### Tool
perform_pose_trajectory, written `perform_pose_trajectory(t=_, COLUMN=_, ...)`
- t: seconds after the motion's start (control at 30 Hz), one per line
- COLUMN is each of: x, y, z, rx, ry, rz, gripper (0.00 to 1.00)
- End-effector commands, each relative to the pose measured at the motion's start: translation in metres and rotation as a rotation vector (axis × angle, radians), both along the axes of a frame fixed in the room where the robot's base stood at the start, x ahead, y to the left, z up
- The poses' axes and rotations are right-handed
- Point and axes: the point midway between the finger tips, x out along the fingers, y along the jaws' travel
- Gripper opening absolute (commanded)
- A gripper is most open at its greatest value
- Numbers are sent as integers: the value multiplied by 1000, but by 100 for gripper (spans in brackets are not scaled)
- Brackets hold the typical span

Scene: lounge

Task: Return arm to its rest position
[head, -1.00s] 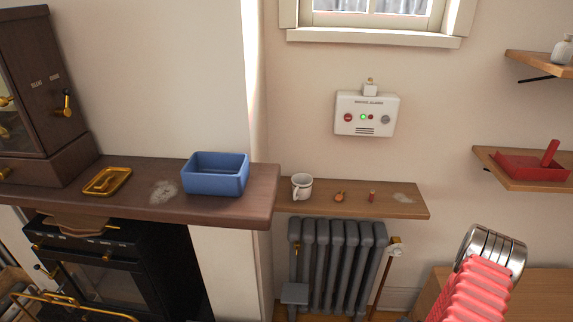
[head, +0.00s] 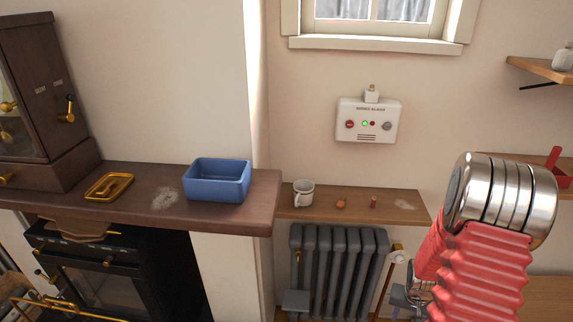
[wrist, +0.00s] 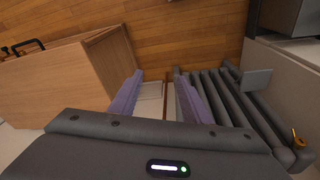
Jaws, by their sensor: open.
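My arm shows at the right of the head view as a metal joint with red ribbed sleeves, raised and bent. My gripper (wrist: 158,76) is open in the wrist view, its two purple fingers apart with nothing between them. It points down over the floor between a wooden cabinet (wrist: 62,82) and the grey radiator (wrist: 238,112). In the head view only a small part of the gripper shows behind the red sleeve, low at the right.
The radiator stands below a wooden shelf (head: 330,207) bearing a white mug (head: 303,193) and small items. A dark mantel (head: 255,204) holds a blue bin (head: 218,180) and a brass tray (head: 109,187). An alarm box (head: 367,121) hangs on the wall. Wall shelves are at the right.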

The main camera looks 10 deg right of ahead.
Motion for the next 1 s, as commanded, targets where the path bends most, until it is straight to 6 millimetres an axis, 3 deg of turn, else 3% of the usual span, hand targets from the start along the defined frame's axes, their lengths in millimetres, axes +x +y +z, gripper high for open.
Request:
perform_pose_trajectory(t=0.1, x=-2, y=17, z=30, rx=4, ry=25, rz=33, gripper=43)
perform_pose_trajectory(t=0.5, x=-18, y=77, z=116, rx=29, ry=87, rz=134, gripper=43)
perform_pose_trajectory(t=1.0, x=-50, y=155, z=208, rx=49, ry=93, rz=265, gripper=43)
